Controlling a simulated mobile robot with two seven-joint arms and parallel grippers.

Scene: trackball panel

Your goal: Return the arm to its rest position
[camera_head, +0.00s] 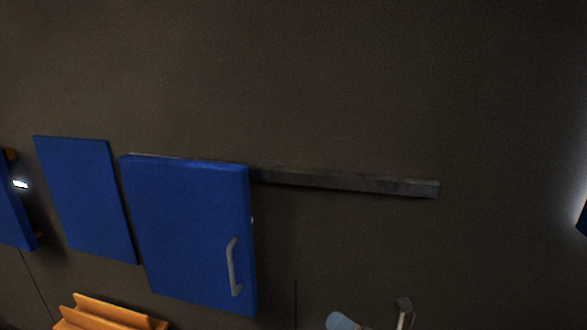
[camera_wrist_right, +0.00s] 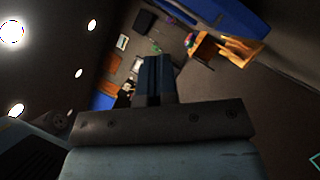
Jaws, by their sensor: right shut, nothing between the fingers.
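My right gripper (camera_head: 404,304) shows small at the bottom edge of the head view, to the right of the blue sliding panel and clear of it. A light-blue part of my arm shows beside it. In the right wrist view the two dark fingers of the gripper (camera_wrist_right: 154,72) lie together, shut and empty. They touch nothing that I can see. My left gripper is not in view.
A blue panel (camera_head: 190,230) with a grey handle (camera_head: 232,267) hangs below a dark rail (camera_head: 345,182). Another flat blue panel (camera_head: 85,198) is left of it. Orange wooden furniture (camera_head: 105,315) stands at bottom left.

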